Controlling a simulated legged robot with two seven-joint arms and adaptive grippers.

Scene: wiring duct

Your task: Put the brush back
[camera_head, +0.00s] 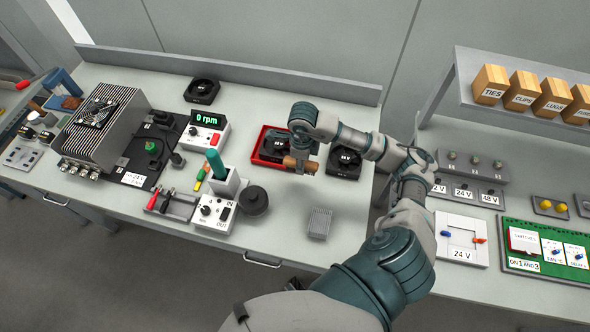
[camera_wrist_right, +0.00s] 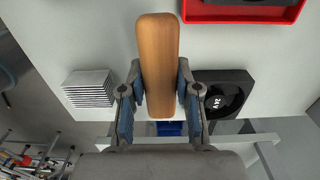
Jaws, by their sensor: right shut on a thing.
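My right gripper (camera_head: 302,152) is shut on the brush, whose brown wooden handle (camera_head: 297,164) shows in front of the fingers, over the bench beside the red tray (camera_head: 255,155). In the right wrist view the handle (camera_wrist_right: 158,60) sits between the two blue-padded fingers (camera_wrist_right: 160,85) and points away from the wrist. I cannot make out bristles. A small blue patch (camera_wrist_right: 171,128) shows below the handle; I cannot tell what it is. My left gripper is not in view.
Black fans stand near the back (camera_head: 202,91) and right of the tray (camera_head: 344,162). A finned grey heatsink (camera_head: 319,222) lies in front. A 0 rpm meter (camera_head: 207,130), a white holder with a green-handled tool (camera_head: 226,184) and a finned unit (camera_head: 97,130) are left. Bench space around the heatsink is clear.

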